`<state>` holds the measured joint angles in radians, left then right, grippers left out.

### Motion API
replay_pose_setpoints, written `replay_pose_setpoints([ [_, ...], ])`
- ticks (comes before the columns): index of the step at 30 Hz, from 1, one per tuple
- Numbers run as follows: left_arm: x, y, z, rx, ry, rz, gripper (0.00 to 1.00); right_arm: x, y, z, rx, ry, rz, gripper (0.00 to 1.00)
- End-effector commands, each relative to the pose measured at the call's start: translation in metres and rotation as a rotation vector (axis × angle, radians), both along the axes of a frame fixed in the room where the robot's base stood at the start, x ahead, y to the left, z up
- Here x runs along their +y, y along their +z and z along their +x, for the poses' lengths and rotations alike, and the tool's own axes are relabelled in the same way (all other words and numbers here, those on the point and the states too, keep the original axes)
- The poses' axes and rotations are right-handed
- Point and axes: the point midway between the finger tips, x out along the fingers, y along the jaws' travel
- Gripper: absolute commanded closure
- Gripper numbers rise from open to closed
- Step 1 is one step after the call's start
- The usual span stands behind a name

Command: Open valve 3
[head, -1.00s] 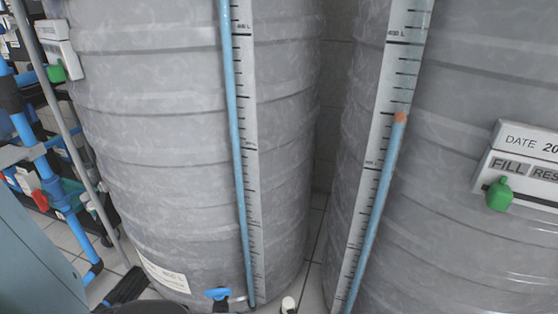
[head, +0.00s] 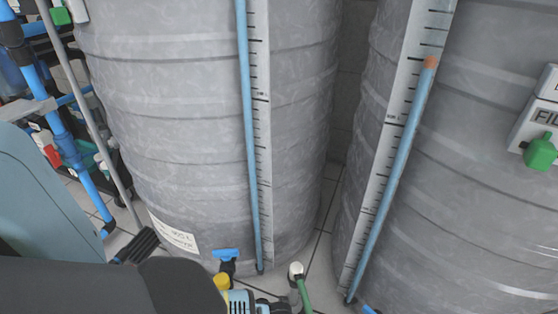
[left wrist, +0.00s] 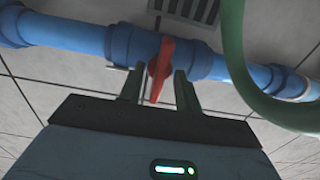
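In the left wrist view a red valve handle (left wrist: 160,68) sits on a blue pipe (left wrist: 65,35). My left gripper (left wrist: 160,84) is open, with one finger on each side of the handle and a visible gap to each. Whether a finger touches the pipe or handle cannot be told. No number shows on this valve. In the head view a blue valve handle (head: 228,255) stands at the foot of the left tank (head: 200,110). My left arm crosses the lower left and its fingertips are hidden there. My right gripper is in neither view.
A green hose (left wrist: 236,55) curves close to the right of my left gripper. A right tank (head: 480,200) stands beside the left one, with a narrow floor gap between. A rack with blue pipes (head: 60,130) is at the left. A yellow part (head: 222,282) shows low down.

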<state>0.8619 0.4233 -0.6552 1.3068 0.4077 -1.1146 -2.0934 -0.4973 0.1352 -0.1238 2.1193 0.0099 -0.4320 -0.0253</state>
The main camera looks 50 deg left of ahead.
Motion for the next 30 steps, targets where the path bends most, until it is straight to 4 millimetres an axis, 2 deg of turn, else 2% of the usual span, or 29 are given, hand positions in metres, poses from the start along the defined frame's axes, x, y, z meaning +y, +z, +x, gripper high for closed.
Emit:
replay_pose_setpoints([
  [1, 0.0, 0.0, 0.0, 0.0, 0.0, 0.0, 0.68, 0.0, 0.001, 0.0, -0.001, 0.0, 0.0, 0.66],
  [6, 0.0, 0.0, 0.0, 0.0, 0.0, 0.0, 0.9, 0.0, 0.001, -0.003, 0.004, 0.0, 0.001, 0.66],
  [9, 0.0, 0.0, 0.0, 0.0, 0.0, 0.0, 1.0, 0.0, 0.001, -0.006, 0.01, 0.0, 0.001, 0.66],
  [20, 0.0, 0.001, 0.0, 0.001, 0.036, 0.0, 1.0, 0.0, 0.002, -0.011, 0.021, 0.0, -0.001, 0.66],
  [30, 0.0, 0.002, 0.0, 0.001, 0.254, 0.0, 1.0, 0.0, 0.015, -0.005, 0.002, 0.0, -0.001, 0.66],
])
